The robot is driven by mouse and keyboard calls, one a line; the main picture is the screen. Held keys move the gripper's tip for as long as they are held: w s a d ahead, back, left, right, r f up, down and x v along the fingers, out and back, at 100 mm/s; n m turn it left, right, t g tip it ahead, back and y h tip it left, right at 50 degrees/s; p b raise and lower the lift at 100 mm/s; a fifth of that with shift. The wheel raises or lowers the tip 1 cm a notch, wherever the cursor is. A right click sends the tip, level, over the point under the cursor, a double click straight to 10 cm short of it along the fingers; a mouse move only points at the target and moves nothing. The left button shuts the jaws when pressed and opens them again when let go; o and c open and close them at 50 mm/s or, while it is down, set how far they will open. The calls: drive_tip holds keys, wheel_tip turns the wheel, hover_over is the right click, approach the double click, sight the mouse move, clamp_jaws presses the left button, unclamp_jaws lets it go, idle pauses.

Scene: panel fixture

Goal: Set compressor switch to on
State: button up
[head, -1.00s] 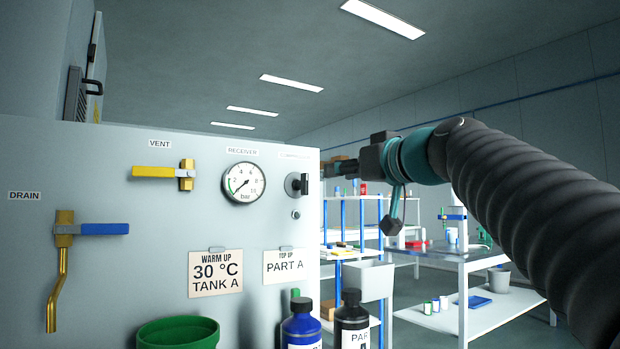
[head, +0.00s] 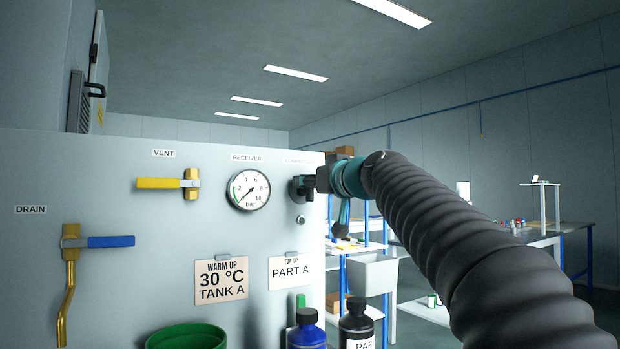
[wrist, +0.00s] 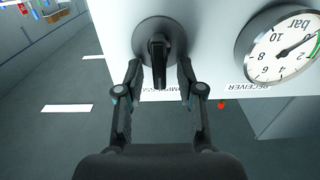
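The compressor switch is a dark round knob (head: 295,188) with a raised bar handle, at the right end of the panel's upper row. Its label is mostly washed out in the head view. In the wrist view, which is upside down, the black handle (wrist: 158,60) stands between the two fingertips of my gripper (wrist: 159,73). The fingers are open, with a visible gap on each side of the handle. In the head view my gripper (head: 312,182) reaches the knob from the right and partly covers it.
Left of the knob are the receiver gauge (head: 248,190), the yellow vent handle (head: 160,183) and the blue drain handle (head: 111,241). Two bottles (head: 306,331) (head: 356,325) and a green tub (head: 187,337) stand below. Shelving lies beyond the panel's right edge.

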drive_tip(key=shift+w+a, duration=0.1)
clamp_jaws()
idle(0.4)
drive_tip(key=shift+w+d+f+m+p, duration=0.15)
drive_tip(key=shift+d+f+m+p, duration=0.25)
drive_tip(key=shift+m, duration=2.6)
drive_tip(key=shift+w+d+f+m+p, duration=0.2)
drive_tip(key=shift+m+p, duration=0.35)
drive_tip(key=shift+m, duration=2.45)
drive_tip(key=shift+w+d+f+m+p, duration=0.25)
drive_tip(key=shift+m+p, duration=0.2)
drive_tip(key=shift+m, duration=2.55)
drive_tip(key=shift+s+a+f, duration=0.1)
